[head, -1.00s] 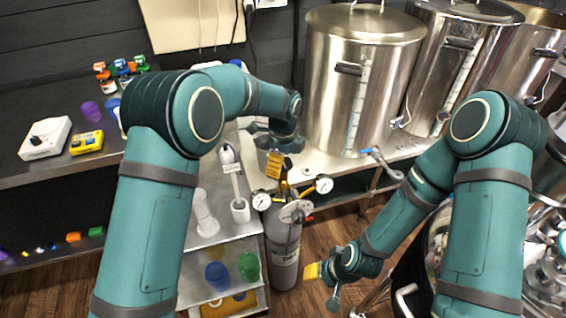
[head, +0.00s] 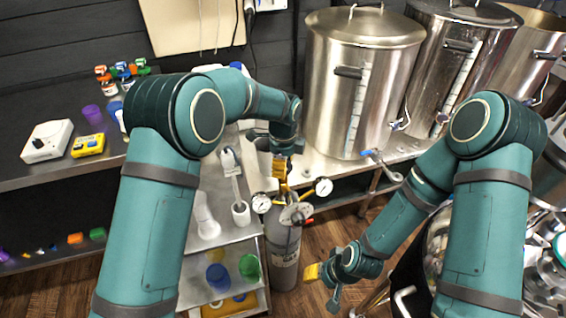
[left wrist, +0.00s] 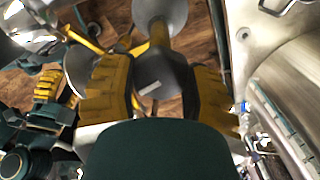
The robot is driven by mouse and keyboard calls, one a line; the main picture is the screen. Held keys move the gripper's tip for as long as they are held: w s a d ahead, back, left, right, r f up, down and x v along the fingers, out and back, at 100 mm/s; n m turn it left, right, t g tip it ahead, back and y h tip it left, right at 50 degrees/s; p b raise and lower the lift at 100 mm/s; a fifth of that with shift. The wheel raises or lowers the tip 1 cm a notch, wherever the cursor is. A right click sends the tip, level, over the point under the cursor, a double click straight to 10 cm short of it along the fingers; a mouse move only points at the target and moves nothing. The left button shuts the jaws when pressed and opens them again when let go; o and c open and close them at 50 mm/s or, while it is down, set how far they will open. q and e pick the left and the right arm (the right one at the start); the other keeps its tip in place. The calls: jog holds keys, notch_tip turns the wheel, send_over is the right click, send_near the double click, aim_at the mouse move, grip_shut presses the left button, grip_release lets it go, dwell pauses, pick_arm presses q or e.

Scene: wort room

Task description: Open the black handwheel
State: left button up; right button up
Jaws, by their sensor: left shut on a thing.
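A grey gas cylinder (head: 285,255) stands on the floor, with brass fittings and two round gauges on top. My left gripper (head: 281,168) is over the cylinder top and points down at it. In the left wrist view, its two yellow-padded fingers (left wrist: 158,88) press from both sides on a round dark grey piece, the handwheel (left wrist: 155,68). The brass stem runs away from it. In the head view the gripper hides the handwheel. My right gripper (head: 318,275) is low, right of the cylinder and apart from it. Its jaw opening is unclear.
The left gauge (head: 261,204) and right gauge (head: 323,187) flank the fittings. A round grey disc (head: 297,214) faces forward below. A steel kettle (head: 362,75) stands close behind on a bench. A metal shelf cart (head: 215,262) with glassware and coloured cups is left of the cylinder.

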pick_arm(q)
jog(key=n+p, duration=0.1)
jog(key=n, duration=0.2)
jog(key=shift+n, duration=0.3)
jog(key=n+p, duration=0.1)
jog(key=n, duration=0.2)
jog(key=shift+s+n, duration=0.1)
jog(key=shift+n, duration=0.2)
jog(key=n+p, duration=0.1)
jog(key=n, duration=0.2)
jog(key=shift+f+n, duration=0.1)
jog(key=shift+n, duration=0.3)
jog(key=n, duration=0.3)
jog(key=shift+p, duration=0.3)
jog(key=n, duration=0.5)
jog(key=shift+p, duration=0.35)
jog(key=n, duration=0.2)
jog(key=shift+n, duration=0.4)
jog(key=n+p, duration=0.1)
jog(key=n, duration=0.2)
jog(key=shift+n, duration=0.3)
jog(key=shift+f+n+p, duration=0.1)
jog(key=shift+n+p, duration=0.4)
jog(key=shift+n, duration=1.4)
